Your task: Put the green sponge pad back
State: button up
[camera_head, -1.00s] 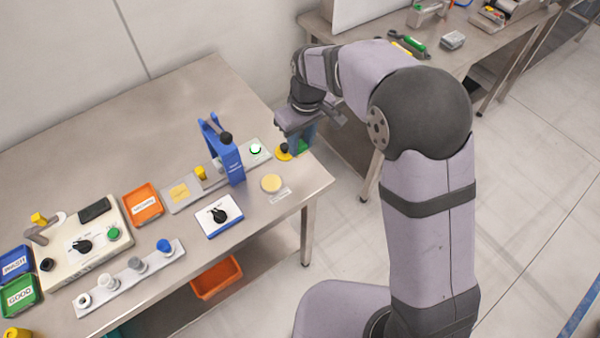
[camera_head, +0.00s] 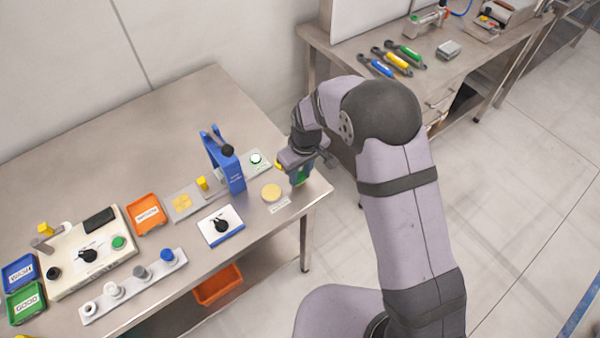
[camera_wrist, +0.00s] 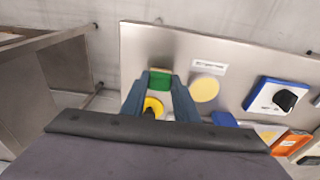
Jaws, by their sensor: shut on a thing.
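My gripper (camera_head: 300,176) is over the right end of the steel table, shut on the green sponge pad (camera_head: 301,174). In the wrist view, the green pad (camera_wrist: 159,80) sits between the tips of my two blue fingers. A round pale yellow pad (camera_head: 271,193) lies on the table just left of my gripper, with a white label in front of it. It also shows in the wrist view (camera_wrist: 204,88), to the right of my fingers. I cannot tell whether the green pad touches the table.
A blue upright press (camera_head: 230,170) stands left of my gripper. A white-topped knob box (camera_head: 220,225) and an orange tray (camera_head: 146,214) are farther left. The table's right edge is close.

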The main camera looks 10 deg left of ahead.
jog(key=shift+f, duration=0.4)
jog(key=shift+f, duration=0.2)
jog(key=o, duration=1.1)
notch_tip(320, 180, up, 12)
jog(key=s+d+b, duration=0.1)
jog(key=b, duration=0.2)
jog(key=shift+r, duration=0.2)
